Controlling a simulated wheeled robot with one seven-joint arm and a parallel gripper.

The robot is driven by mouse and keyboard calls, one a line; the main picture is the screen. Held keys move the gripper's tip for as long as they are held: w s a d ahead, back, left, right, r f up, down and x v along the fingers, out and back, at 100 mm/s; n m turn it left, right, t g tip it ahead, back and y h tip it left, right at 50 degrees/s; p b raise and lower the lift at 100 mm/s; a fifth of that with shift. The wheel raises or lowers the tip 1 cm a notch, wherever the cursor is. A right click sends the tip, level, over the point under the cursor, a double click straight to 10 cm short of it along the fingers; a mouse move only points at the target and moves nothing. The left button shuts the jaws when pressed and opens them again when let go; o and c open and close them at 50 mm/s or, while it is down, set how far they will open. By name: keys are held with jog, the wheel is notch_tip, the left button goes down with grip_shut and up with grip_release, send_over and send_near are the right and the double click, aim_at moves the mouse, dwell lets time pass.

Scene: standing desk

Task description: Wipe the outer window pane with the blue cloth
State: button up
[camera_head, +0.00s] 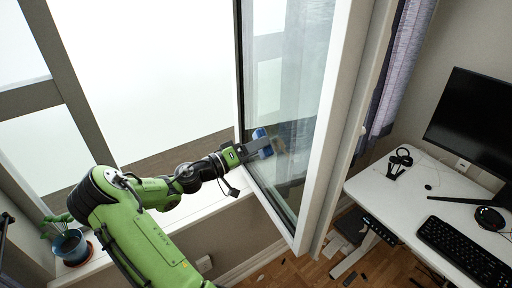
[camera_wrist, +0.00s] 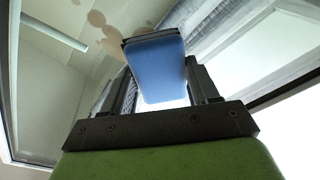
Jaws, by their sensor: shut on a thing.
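The blue cloth (camera_head: 261,141) is a small pad at the tip of my gripper (camera_head: 254,146), right by the glass of the open window pane (camera_head: 290,85). In the wrist view the blue cloth (camera_wrist: 157,66) sits between the two fingers of my gripper (camera_wrist: 160,88), which is shut on it. Several brownish smudges (camera_wrist: 97,19) show on the glass there, left of and above the cloth. I cannot tell for sure whether the cloth touches the glass.
The white window frame (camera_head: 335,120) stands swung inward. A potted plant (camera_head: 70,245) sits on the sill (camera_head: 105,262) at lower left. A white desk (camera_head: 385,185) with a monitor (camera_head: 475,120), keyboard (camera_head: 465,250) and headphones (camera_head: 400,160) is at right. A curtain (camera_head: 400,65) hangs between window and desk.

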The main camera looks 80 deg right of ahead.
aim_at(264, 154)
jog(key=shift+x, duration=0.8)
jog(key=shift+a, duration=0.15)
jog(key=shift+s+a+f+b, duration=0.1)
jog(key=shift+s+a+b, duration=0.95)
jog(key=shift+a, duration=0.2)
jog(key=shift+s+a+b, duration=1.85)
jog(key=shift+s+a, duration=0.85)
jog(key=shift+a, duration=0.1)
jog(key=shift+w+d+p, duration=0.55)
jog(key=shift+w+d, duration=1.3)
jog(key=shift+d, duration=0.25)
jog(key=shift+w+d+p, duration=0.5)
jog(key=shift+w+d, duration=1.35)
jog(key=shift+d, duration=0.25)
jog(key=shift+r+v, duration=0.2)
jog(key=shift+v, duration=2.75)
jog(key=shift+w+d, duration=0.1)
jog(key=shift+w, duration=0.15)
